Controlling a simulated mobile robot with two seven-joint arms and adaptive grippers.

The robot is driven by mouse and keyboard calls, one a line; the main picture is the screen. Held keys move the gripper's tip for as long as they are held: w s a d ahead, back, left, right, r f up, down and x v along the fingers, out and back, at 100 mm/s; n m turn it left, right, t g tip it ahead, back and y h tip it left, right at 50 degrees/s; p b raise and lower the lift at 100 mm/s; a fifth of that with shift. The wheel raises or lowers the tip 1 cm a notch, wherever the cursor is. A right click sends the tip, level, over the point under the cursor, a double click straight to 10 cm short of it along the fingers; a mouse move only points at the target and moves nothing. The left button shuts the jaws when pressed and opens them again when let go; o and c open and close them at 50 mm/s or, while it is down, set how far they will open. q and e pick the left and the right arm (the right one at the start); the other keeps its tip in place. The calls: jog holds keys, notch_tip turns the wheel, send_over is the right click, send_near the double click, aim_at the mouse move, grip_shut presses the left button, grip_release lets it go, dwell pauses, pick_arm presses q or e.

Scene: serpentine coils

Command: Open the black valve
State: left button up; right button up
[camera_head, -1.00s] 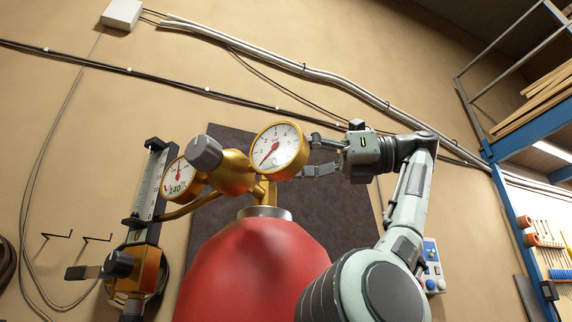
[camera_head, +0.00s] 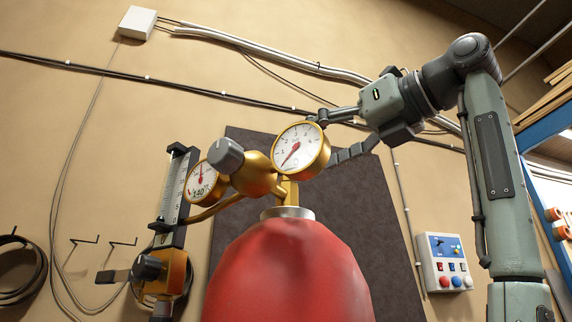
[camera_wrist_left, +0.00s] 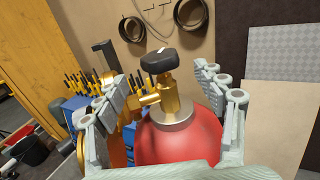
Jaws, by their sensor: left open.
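The black valve knob (camera_wrist_left: 160,61) sits on a brass stem above the red cylinder (camera_wrist_left: 180,139) in the left wrist view. My left gripper (camera_wrist_left: 157,82) is open, with one finger on each side of the stem and knob; I see no contact. In the head view the gripper (camera_head: 326,138) is behind and right of the white-faced gauge (camera_head: 298,147), on the arm at the right. The red cylinder (camera_head: 288,270) stands below it. I cannot make out the black valve in the head view; the gauge covers that area. My right gripper is not in view.
A grey knob (camera_head: 226,155) and a second gauge (camera_head: 203,184) are on the brass regulator. A flowmeter (camera_head: 177,190) stands left of it. A control box (camera_head: 443,262) hangs on the wall at right. Hooks and coils are on the wall at left.

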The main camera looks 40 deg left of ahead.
pick_arm(q)
jog(key=a, duration=0.7)
jog(key=shift+w+a, duration=0.1)
jog(key=shift+a, duration=0.3)
jog(key=c, duration=1.2)
jog(key=n+g, duration=0.1)
jog(key=g, duration=0.1)
jog(key=shift+n+g, duration=0.3)
jog(key=n+g+h, duration=0.1)
jog(key=n+g, duration=0.2)
jog(key=g, duration=0.1)
jog(key=shift+g, duration=0.3)
jog(key=o, duration=1.2)
jog(key=v, duration=0.7)
jog(key=shift+d, duration=0.3)
